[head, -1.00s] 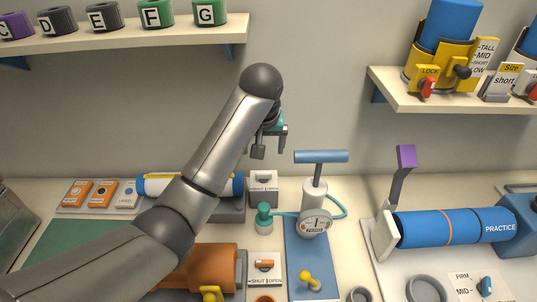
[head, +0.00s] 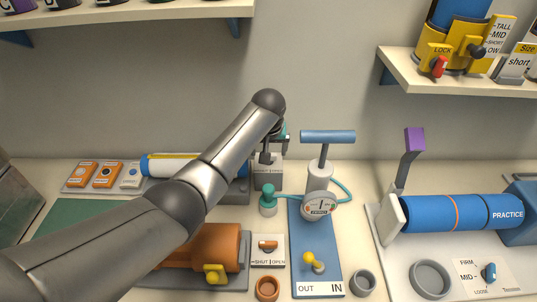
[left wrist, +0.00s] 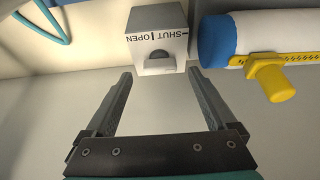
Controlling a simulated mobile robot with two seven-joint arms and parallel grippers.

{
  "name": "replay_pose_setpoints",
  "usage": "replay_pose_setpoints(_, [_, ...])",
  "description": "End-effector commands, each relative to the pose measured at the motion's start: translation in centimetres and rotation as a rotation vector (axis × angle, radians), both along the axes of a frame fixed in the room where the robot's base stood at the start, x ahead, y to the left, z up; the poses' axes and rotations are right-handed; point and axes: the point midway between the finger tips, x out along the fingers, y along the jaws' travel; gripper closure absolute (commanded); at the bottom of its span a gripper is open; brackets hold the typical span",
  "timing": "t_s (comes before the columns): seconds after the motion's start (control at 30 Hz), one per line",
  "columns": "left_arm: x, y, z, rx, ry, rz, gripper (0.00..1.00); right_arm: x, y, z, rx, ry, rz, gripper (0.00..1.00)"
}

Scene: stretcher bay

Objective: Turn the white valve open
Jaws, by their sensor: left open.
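A small pale block labelled SHUT and OPEN (left wrist: 157,20) stands against the back of the bench, with a grey, rounded valve part in its face. In the head view this block (head: 267,177) is partly covered by my left gripper (head: 274,151). The valve's handle setting cannot be made out. In the left wrist view my left gripper (left wrist: 160,75) is open and empty, its fingers pointing at the block with a gap between the fingertips and the block. My right gripper is not in view.
A blue-and-white roll (left wrist: 215,42) with a yellow clip lies beside the block. Another SHUT/OPEN plate with an orange handle (head: 267,244) lies in front. Shelves (head: 120,20) hang above.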

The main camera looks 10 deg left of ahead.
Motion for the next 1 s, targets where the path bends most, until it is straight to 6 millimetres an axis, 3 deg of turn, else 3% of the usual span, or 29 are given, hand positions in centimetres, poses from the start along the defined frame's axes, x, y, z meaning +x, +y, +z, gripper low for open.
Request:
replay_pose_setpoints(0.27, [0.8,0.1,-2.0,0.001,0.000,-0.002,0.10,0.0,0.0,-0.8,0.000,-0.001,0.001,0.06])
replay_pose_setpoints(0.67, [0.9,0.2,-2.2,0.000,0.000,-0.001,0.11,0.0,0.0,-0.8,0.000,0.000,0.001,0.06])
replay_pose_setpoints(1.0, [0.9,0.2,-2.2,0.000,0.000,-0.001,0.49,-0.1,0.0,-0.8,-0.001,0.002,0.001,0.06])
